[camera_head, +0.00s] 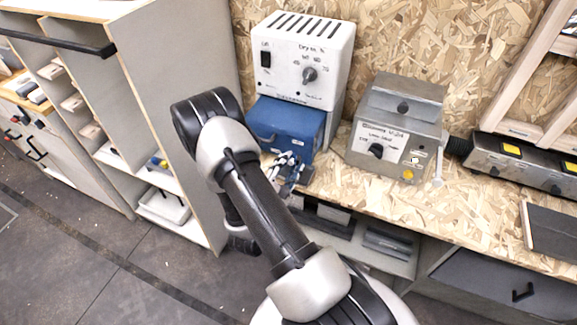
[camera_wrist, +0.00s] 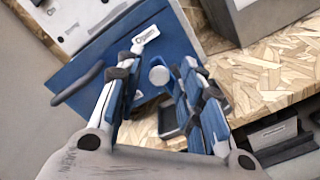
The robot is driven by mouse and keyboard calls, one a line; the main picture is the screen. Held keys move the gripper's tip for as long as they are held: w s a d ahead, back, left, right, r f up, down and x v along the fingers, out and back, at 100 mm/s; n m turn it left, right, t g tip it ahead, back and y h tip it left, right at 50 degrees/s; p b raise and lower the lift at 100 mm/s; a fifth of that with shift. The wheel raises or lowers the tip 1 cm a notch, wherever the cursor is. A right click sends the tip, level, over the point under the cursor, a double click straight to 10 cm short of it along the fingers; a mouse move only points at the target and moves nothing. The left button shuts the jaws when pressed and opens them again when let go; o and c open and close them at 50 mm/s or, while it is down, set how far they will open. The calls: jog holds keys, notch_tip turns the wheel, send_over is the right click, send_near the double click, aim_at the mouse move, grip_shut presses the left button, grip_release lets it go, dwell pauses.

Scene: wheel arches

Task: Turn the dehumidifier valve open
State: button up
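The dehumidifier (camera_head: 330,95) is a white unit with a dial and a rocker switch, above a blue tank (camera_head: 292,122) at the back of the bench. In the wrist view the blue tank (camera_wrist: 105,60) fills the upper middle, with a round pale knob (camera_wrist: 159,75), seemingly the valve, and a white tag (camera_wrist: 147,36) near it. My gripper (camera_head: 288,163) is at the tank's lower front. Its fingers (camera_wrist: 160,85) are open, one each side of the knob in the picture; I cannot tell whether they touch it. The knob is hidden in the head view.
A grey device (camera_head: 402,125) with a dark knob stands on the bench right of the dehumidifier. A cabinet (camera_head: 185,90) with open shelves stands at left. The chipboard bench top (camera_head: 345,185) is bare in front. A dark handle (camera_wrist: 78,84) sticks out from the tank.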

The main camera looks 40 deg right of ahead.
dwell(0.3)
jog(key=v, duration=1.2)
jog(key=shift+w, duration=0.1)
